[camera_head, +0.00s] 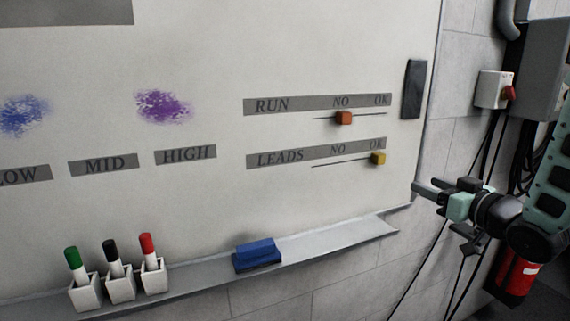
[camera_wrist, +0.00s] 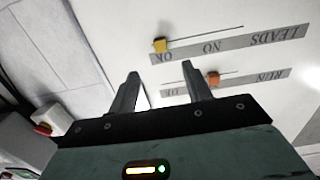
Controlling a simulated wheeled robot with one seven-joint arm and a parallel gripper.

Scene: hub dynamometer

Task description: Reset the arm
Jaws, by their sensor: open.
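My gripper (camera_head: 424,192) is at the right in the head view, just off the lower right corner of the whiteboard. In the wrist view my gripper (camera_wrist: 160,85) shows two fingers spread apart with nothing between them. The whiteboard (camera_head: 220,60) carries two sliders. The orange RUN slider (camera_head: 343,118) sits at NO on its line. The yellow LEADS slider (camera_head: 378,158) sits near OK. In the wrist view the yellow slider (camera_wrist: 161,45) and the orange slider (camera_wrist: 213,78) appear upside down beyond the fingers, apart from them.
A ledge (camera_head: 340,247) under the board holds a blue eraser (camera_head: 257,254) and three markers in white cups (camera_head: 120,289). A dark bar (camera_head: 412,89) is on the board's right edge. A red-button box (camera_head: 494,90), hanging cables and a red cylinder (camera_head: 516,277) are at the right.

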